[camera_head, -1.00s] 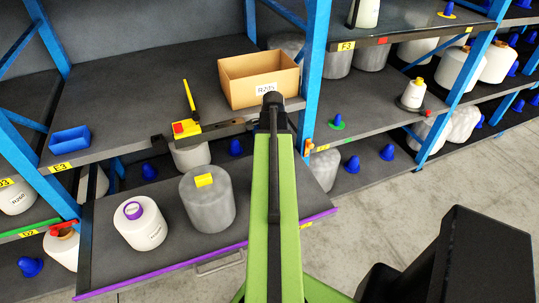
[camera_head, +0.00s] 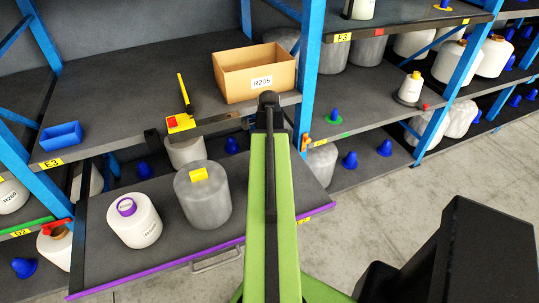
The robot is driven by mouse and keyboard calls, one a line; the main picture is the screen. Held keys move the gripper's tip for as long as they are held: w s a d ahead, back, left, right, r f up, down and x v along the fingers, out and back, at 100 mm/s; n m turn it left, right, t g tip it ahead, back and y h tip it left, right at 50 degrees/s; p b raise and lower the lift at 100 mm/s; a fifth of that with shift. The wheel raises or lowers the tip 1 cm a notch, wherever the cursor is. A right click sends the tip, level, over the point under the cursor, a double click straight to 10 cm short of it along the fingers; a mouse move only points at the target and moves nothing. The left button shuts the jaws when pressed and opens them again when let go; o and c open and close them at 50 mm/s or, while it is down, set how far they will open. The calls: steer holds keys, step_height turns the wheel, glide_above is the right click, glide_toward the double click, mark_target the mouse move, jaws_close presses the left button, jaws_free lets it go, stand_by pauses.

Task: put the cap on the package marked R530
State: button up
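A white bobbin package (camera_head: 134,221) with a purple ring on top stands at the left on a pulled-out shelf. Its small label is too blurred to read for sure. No package is readable as R530. My green arm reaches up the middle of the view to a black joint, which is apart from both in the picture. My gripper is not distinguishable here.
The pulled-out shelf (camera_head: 100,268) has a purple front edge. On the shelf above are a cardboard box (camera_head: 236,88) marked R205, a blue bin (camera_head: 60,136) and a yellow-and-red device (camera_head: 181,122). Blue uprights (camera_head: 310,70) divide the bays. Floor (camera_head: 400,200) is free at right.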

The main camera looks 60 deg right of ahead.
steer(key=shift+f, duration=0.3)
steer(key=o, duration=1.4)
steer(key=shift+r, duration=0.15)
step_height(320, 180, up, 17)
steer(key=p, duration=1.7)
